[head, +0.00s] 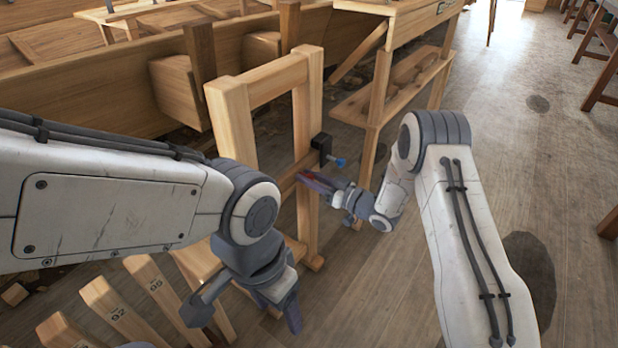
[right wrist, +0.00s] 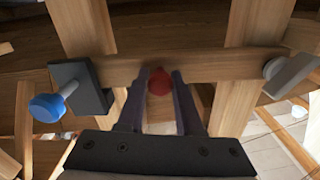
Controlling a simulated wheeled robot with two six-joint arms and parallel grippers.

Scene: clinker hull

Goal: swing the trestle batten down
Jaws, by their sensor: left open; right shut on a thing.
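The trestle (head: 236,125) is a wooden frame with two uprights and a top rail. The batten (right wrist: 215,66) runs roughly level across both uprights in the right wrist view; a short stretch (head: 286,186) shows in the head view. A red knob (right wrist: 160,82) sits on the batten. My right gripper (head: 308,181) is shut on the red knob, its fingers on either side (right wrist: 163,75). My left gripper (head: 246,314) is open and empty, low in front of the trestle.
A planked wooden hull (head: 100,75) lies behind the trestle. A wooden bench with a shelf (head: 390,88) stands just right of it. Numbered wooden pieces (head: 118,312) stand at lower left. A grey rounded part (right wrist: 284,74) sits at the batten's right.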

